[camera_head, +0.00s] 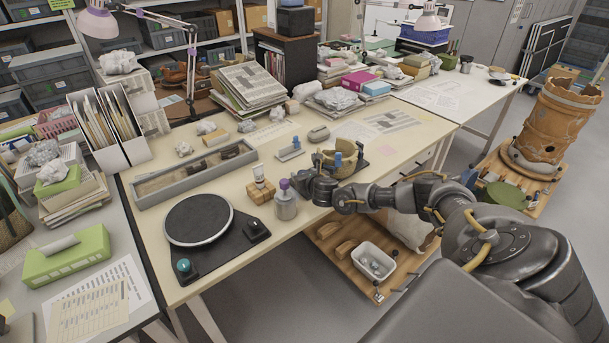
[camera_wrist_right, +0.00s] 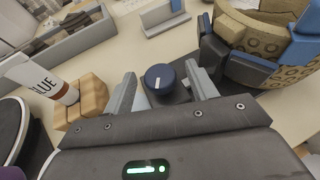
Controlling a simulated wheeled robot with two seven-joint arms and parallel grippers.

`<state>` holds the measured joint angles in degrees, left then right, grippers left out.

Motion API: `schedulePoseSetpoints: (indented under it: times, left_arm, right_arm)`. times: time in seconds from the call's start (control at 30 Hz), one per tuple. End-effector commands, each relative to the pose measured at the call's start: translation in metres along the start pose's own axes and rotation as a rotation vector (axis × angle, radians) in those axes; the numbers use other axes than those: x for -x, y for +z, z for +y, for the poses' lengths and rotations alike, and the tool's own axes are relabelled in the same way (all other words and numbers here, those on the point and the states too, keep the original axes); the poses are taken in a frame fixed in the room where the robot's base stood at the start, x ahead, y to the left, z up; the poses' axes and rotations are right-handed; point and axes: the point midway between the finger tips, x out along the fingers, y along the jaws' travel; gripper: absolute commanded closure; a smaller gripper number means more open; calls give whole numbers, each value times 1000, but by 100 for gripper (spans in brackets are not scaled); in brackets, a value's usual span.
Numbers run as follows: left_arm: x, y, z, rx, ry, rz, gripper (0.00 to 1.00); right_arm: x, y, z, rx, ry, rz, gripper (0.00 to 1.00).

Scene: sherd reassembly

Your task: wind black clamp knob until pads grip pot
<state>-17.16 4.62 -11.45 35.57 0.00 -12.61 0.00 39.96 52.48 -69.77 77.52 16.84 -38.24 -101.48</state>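The pot (camera_head: 338,163), a tan patterned vessel with a broken rim, sits in a dark clamp with blue pads on the table's front part. In the right wrist view the pot (camera_wrist_right: 262,38) is at the upper right, with a blue pad (camera_wrist_right: 250,68) beside its wall; I cannot tell whether they touch. My right gripper (camera_head: 308,184) is at the clamp's near left side. In the wrist view its open fingers (camera_wrist_right: 161,85) stand either side of the knob, with visible gaps.
A glue tube (camera_wrist_right: 47,80) in a wooden block (camera_wrist_right: 88,100) stands just left of the gripper. A white bin (camera_head: 374,261) is below the table edge.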

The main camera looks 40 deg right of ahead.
Motion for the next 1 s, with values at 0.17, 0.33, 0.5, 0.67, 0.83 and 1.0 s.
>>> schedulePoseSetpoints:
  times: [0.17,0.33,0.5,0.67,0.83,1.0]
  left_arm:
    - [0,0,0,0,0,0,67]
    - [-1,0,0,0,0,0,67]
    - [-4,0,0,0,0,0,67]
    - [-8,1,1,0,1,-1,67]
    - [-13,2,1,0,1,-1,67]
    - [-14,2,1,0,1,-1,67]
  right_arm:
    - [1,0,0,0,1,0,43]
    - [14,-1,0,1,2,2,43]
    - [43,-2,0,1,3,2,43]
    - [72,-2,0,0,4,1,43]
    - [95,-2,0,0,2,0,43]
    - [106,-1,0,0,1,0,43]
